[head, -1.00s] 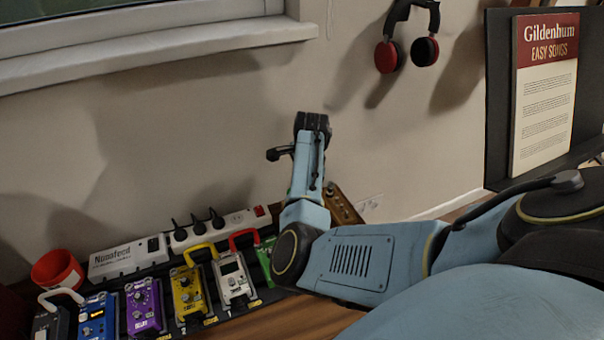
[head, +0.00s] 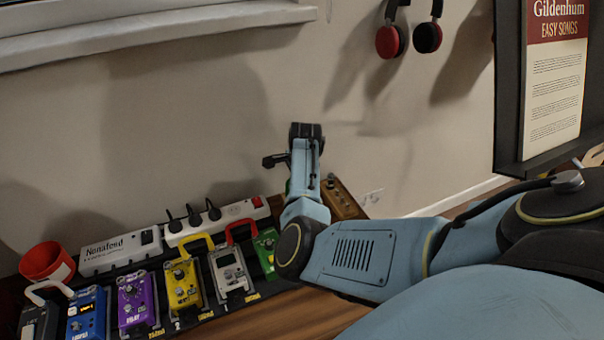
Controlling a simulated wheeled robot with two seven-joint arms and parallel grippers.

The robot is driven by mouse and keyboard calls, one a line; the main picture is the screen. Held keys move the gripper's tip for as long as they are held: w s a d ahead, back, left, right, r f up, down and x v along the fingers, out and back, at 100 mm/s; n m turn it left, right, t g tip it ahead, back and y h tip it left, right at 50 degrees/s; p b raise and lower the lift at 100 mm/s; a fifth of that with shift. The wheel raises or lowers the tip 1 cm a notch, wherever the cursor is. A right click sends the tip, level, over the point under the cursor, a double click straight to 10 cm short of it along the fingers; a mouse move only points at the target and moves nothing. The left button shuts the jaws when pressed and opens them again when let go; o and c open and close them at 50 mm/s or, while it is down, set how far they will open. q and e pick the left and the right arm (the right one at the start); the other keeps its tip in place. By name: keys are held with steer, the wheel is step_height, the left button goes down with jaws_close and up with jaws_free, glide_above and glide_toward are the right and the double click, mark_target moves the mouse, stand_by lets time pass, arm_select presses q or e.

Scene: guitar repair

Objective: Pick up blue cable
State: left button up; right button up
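No blue cable shows in the head view. My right arm comes in from the right, and my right gripper (head: 306,131) points up and away in front of the wall, past the row of pedals. Its fingers are dark and seen from behind, so I cannot tell whether they are open or shut, and nothing held is visible. The arm hides part of the table and the board's right end. My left gripper is not in view.
A pedal board carries a blue pedal (head: 87,316), a purple one (head: 138,303), a yellow one (head: 184,287), a white one (head: 230,271) and a green one (head: 265,250). Behind are a power strip (head: 230,219) and a red cup (head: 46,262). Headphones (head: 427,37) hang on the wall.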

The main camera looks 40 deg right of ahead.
jaws_close()
stand_by(0.5)
